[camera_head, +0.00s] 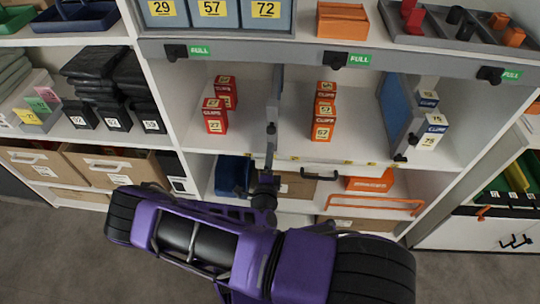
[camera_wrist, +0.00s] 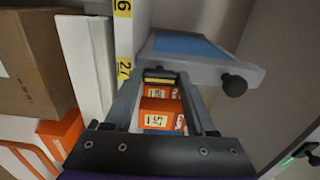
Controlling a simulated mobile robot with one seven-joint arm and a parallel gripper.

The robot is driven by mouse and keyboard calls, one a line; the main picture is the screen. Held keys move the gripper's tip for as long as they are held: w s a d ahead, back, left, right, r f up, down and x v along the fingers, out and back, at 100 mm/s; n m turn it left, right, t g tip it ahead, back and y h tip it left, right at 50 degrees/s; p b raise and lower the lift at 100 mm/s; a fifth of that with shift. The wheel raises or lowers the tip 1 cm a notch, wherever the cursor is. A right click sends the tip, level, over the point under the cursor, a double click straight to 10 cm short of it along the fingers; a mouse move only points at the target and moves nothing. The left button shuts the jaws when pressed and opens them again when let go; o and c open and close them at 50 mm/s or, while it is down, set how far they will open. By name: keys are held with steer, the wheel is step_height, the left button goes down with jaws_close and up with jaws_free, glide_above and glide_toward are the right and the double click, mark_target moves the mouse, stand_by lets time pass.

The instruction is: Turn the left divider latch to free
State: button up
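The left divider (camera_head: 276,90) is a thin grey upright panel, seen nearly edge-on between red and orange boxes. A small dark piece, apparently its latch (camera_head: 271,128), shows low on its front edge. My gripper (camera_head: 267,165) is just below and in front of that edge; contact cannot be told. In the wrist view my gripper (camera_wrist: 160,78) has its two grey fingers apart, with orange boxes (camera_wrist: 158,120) visible through the gap. A grey divider with a blue face (camera_wrist: 188,46) and black knob (camera_wrist: 233,85) shows beyond. The left latch is not clearly identifiable there.
Red boxes (camera_head: 214,117) stand left of the divider, orange boxes (camera_head: 323,118) right of it. The right divider (camera_head: 397,108) stands tilted in view. A grey rail with black knobs (camera_head: 334,60) runs above. An orange bar (camera_head: 375,203) crosses the lower shelf.

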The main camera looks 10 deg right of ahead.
steer(key=o, duration=0.4)
steer(key=v, duration=1.7)
steer(key=shift+s, duration=0.2)
